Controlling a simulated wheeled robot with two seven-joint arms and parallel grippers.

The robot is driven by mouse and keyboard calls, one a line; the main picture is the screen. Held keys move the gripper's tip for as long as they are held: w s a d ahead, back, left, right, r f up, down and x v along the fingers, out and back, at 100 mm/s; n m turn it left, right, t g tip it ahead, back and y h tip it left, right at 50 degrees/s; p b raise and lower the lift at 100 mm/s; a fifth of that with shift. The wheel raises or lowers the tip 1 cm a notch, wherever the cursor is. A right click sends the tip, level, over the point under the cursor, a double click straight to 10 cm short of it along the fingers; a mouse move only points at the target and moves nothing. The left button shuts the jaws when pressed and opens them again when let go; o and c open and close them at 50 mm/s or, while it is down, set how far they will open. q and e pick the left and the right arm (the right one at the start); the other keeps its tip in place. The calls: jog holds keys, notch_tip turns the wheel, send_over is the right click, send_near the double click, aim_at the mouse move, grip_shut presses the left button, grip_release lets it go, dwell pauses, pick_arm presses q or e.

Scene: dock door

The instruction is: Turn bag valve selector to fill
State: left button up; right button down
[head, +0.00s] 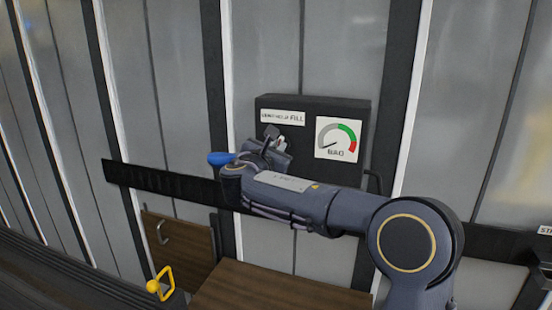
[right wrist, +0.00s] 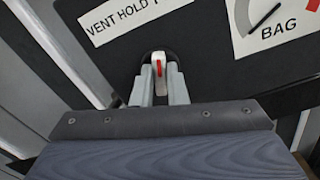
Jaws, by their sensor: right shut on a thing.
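The bag valve box (head: 312,105) is a dark box on the grey wall. Its label strip (head: 283,117) reads VENT HOLD FILL, and the strip also shows in part in the right wrist view (right wrist: 120,18). The selector (right wrist: 159,66) is a light lever with a red mark on a dark round base, below the strip. The red mark points up in the right wrist view. My right gripper (head: 272,138) is at the box, and in the right wrist view its fingers (right wrist: 159,85) are shut on the selector from both sides. My left gripper is not in view.
A gauge (head: 339,138) marked BAG sits right of the selector, its needle at the lower left. A dark rail (head: 140,181) runs below the box. A brown wooden surface (head: 270,290), a yellow handle (head: 160,284) and a blue knob-like thing (head: 220,158) are nearby.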

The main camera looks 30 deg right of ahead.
jog(key=shift+f+m+b, duration=0.15)
jog(key=shift+m+b, duration=2.8)
jog(key=shift+m, duration=0.25)
jog(key=shift+s, duration=0.1)
jog(key=c, duration=1.4)
grip_release()
jog(key=shift+c, duration=0.2)
jog(key=b+v, duration=0.1)
jog(key=v, duration=0.6)
jog(key=shift+s+a+b, duration=0.25)
jog(key=shift+a+b, duration=0.05)
